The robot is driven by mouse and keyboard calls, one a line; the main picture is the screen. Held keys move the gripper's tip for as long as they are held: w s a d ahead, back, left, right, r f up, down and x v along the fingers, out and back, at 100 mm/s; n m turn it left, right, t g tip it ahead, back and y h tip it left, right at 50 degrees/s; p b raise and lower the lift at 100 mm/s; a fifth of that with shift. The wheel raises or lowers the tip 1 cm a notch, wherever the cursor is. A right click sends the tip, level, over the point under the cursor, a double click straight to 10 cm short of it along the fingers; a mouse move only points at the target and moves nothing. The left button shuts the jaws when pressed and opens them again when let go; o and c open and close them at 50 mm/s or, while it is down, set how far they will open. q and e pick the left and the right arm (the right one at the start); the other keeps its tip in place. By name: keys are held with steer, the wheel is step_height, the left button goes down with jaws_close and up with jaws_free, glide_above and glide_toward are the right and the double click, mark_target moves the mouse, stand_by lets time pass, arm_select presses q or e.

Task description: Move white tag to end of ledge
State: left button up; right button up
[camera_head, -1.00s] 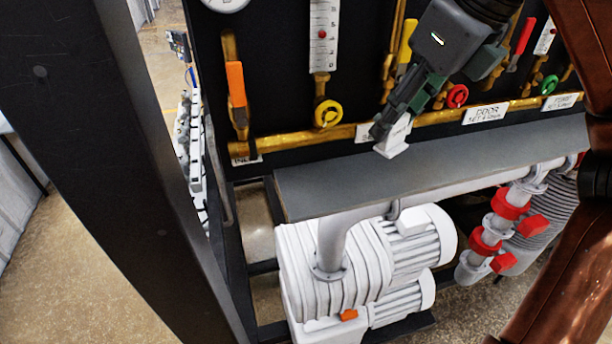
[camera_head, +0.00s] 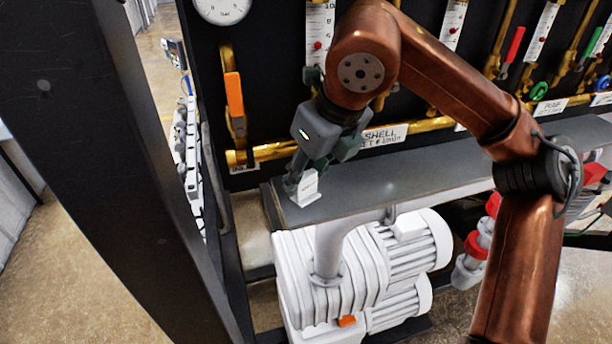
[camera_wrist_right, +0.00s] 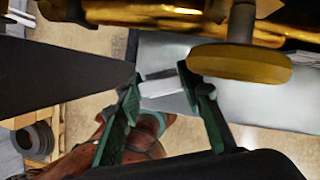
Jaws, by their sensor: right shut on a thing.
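The white tag (camera_head: 306,187) is a small white block-like piece at the left end of the grey ledge (camera_head: 400,182). My right gripper (camera_head: 293,183) is shut on the tag, at the ledge's left end. In the right wrist view the tag (camera_wrist_right: 160,88) shows between the green fingers of my right gripper (camera_wrist_right: 163,92), and the ledge (camera_wrist_right: 270,105) lies to the right. I cannot tell if the tag's base touches the ledge. My left gripper is not in view.
A brass pipe (camera_head: 270,152) with an orange-handled valve (camera_head: 234,92) runs along the black panel behind the ledge. In the wrist view a yellow round knob (camera_wrist_right: 238,63) is close to the fingers. A white pump (camera_head: 350,262) stands below. A dark post (camera_head: 110,150) stands left.

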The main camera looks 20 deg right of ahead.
steer(key=shift+d+f, duration=0.1)
steer(key=shift+f, duration=0.35)
steer(key=shift+s+d, duration=0.15)
steer(key=shift+f, duration=0.3)
steer(key=o, duration=0.9)
steer(key=shift+r, duration=0.1)
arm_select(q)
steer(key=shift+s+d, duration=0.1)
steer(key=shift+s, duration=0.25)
arm_select(e)
steer(key=shift+o, duration=0.2)
steer(key=shift+r, duration=0.1)
